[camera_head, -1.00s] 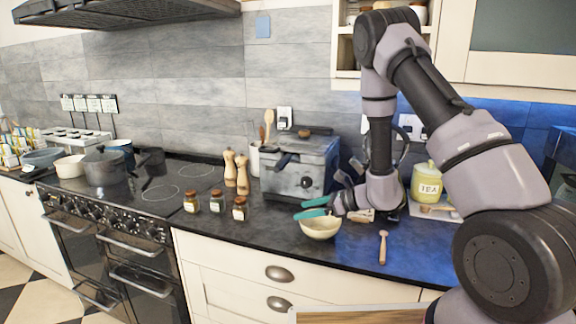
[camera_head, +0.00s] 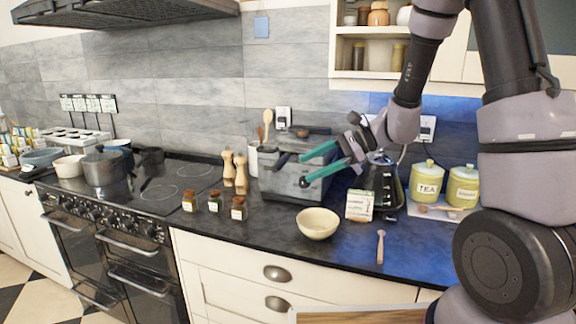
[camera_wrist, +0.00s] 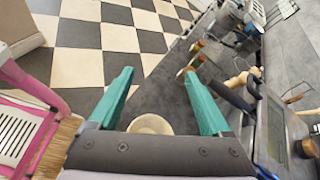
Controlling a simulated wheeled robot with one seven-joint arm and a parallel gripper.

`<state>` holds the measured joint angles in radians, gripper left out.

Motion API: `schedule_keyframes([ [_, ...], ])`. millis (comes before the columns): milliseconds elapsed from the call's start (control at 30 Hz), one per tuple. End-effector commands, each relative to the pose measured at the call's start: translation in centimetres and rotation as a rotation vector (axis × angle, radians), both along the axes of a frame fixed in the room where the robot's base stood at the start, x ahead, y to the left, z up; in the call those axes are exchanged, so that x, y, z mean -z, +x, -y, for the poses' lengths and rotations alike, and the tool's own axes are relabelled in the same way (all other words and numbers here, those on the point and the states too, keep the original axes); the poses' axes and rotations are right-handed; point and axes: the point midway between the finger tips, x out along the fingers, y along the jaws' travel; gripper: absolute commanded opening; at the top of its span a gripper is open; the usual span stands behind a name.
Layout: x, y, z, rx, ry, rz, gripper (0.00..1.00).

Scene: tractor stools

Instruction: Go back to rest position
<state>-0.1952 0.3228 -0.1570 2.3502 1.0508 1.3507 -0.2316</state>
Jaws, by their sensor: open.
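My gripper (camera_head: 322,164) is open and empty, with two teal fingers, raised above the worktop in front of the grey toaster (camera_head: 290,182). In the wrist view the teal fingers (camera_wrist: 160,100) stand wide apart with nothing between them. A cream bowl (camera_head: 318,224) sits on the dark worktop below my gripper; part of it shows in the wrist view (camera_wrist: 151,124). My arm reaches in from the right side of the head view.
A small box (camera_head: 359,206) and a wooden spoon (camera_head: 380,247) are on the worktop. Behind are a dark kettle (camera_head: 388,185) and a tea canister (camera_head: 426,182). Several spice jars (camera_head: 214,201) stand left of the bowl. The upper shelf (camera_head: 345,74) is near my arm.

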Motion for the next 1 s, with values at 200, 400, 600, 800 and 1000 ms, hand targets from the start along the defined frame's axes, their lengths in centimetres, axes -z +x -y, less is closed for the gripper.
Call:
schedule_keyframes([
  [200, -6.2, -5.1, 3.6, -0.188, -0.197, 0.263, 0.82],
  [400, -9.7, -9.0, 8.0, -0.308, -0.441, 0.512, 0.82],
  [600, -12.9, -11.9, 12.9, -0.378, -0.733, 0.763, 0.82],
  [800, -15.6, -13.8, 16.8, -0.402, -0.981, 0.942, 0.82],
  [1000, -16.8, -14.5, 18.2, -0.407, -1.085, 1.005, 0.82],
])
